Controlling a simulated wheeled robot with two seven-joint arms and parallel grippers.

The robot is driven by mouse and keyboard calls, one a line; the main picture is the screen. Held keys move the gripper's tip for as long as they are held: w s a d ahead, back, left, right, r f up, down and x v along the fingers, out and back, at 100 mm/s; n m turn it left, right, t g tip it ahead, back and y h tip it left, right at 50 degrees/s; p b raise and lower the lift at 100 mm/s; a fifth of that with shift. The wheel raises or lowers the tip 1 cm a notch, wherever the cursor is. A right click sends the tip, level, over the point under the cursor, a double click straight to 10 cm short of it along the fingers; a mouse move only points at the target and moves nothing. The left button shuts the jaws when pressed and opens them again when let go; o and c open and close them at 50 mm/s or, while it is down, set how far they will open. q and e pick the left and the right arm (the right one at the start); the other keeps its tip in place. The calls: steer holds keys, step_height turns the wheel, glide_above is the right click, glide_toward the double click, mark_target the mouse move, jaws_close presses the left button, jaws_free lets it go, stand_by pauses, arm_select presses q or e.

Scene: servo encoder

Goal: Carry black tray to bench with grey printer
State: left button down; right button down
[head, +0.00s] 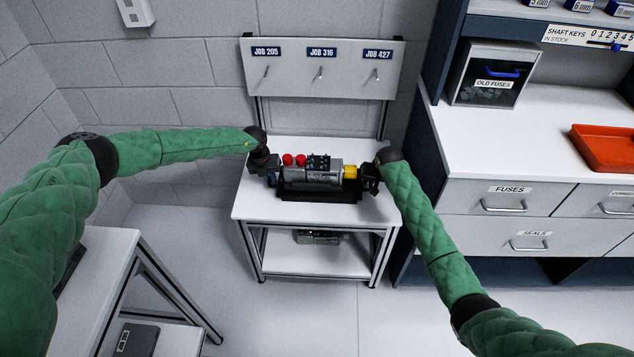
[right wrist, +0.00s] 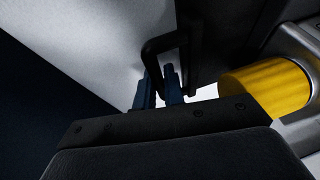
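The black tray (head: 318,196) sits on the white top of a small bench (head: 265,208) in the head view. It carries a silver cylindrical motor with a yellow end (head: 350,171) and red caps (head: 294,159). My left gripper (head: 270,172) is at the tray's left end, and my right gripper (head: 370,180) is at its right end. In the right wrist view, the right fingers (right wrist: 160,88) lie either side of a leg of a black handle (right wrist: 165,45); whether they press on it is unclear. The left fingers are too small to judge. I cannot identify a grey printer.
A job board (head: 322,68) stands behind the bench. A blue cabinet with a white counter (head: 500,143) and an orange tray (head: 605,147) is close on the right. Another white bench (head: 105,255) is at lower left. Floor (head: 290,315) in front is clear.

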arm_select(q)
steer(key=shift+w+r, duration=0.1)
steer(key=shift+r, duration=0.15)
arm_select(e)
steer(key=shift+w+r, duration=0.1)
steer(key=shift+r, duration=0.1)
